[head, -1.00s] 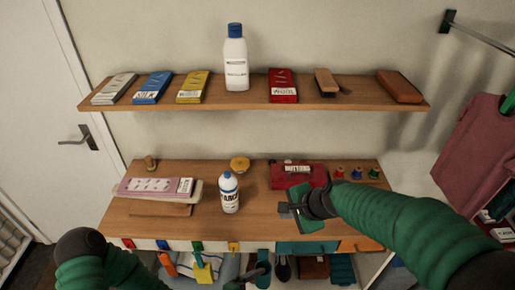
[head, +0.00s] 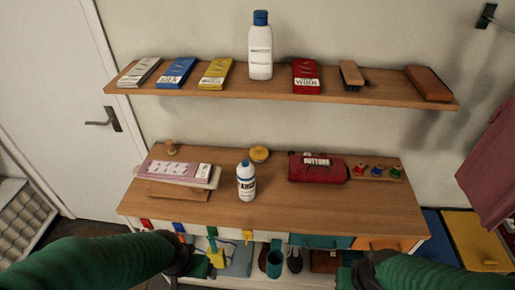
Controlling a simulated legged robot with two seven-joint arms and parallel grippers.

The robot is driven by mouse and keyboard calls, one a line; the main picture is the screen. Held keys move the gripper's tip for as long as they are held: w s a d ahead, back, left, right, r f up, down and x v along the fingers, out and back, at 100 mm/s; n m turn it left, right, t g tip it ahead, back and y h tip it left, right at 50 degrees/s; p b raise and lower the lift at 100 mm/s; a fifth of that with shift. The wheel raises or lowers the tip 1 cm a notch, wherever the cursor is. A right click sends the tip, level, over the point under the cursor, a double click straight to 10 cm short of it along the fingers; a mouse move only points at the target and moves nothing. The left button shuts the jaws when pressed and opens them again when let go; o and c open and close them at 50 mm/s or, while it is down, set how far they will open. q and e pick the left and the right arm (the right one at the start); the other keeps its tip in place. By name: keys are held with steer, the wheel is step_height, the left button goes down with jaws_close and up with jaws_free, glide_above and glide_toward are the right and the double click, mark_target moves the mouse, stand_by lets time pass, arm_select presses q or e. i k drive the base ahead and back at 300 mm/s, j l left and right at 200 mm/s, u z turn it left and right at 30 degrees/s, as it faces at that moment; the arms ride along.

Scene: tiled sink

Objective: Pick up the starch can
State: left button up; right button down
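The starch can (head: 246,184) is a white bottle-shaped can with a blue cap and dark lettering. It stands upright near the middle of the lower wooden counter, touched by neither gripper. My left gripper (head: 206,263) is low in front of the counter's front edge, below and left of the can. Its fingers are dark and hard to make out against the things behind them. My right gripper (head: 342,277) is at the bottom of the view, below and right of the can. Its fingertips are mostly hidden, and I cannot see whether it holds anything.
A similar larger white bottle (head: 260,48) stands on the upper shelf (head: 220,90). A red buttons pouch (head: 318,170) and thread spools (head: 379,171) lie right of the can. A yellow round tin (head: 259,154) is behind it. A pink board (head: 180,171) lies left.

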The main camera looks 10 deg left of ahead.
mark_target(246, 175)
steer(key=i+j+u, duration=0.25)
steer(key=i+j, duration=0.2)
steer(key=j, duration=0.15)
steer(key=i+j+u, duration=0.2)
steer(key=i+j, duration=0.25)
steer(key=j, duration=0.1)
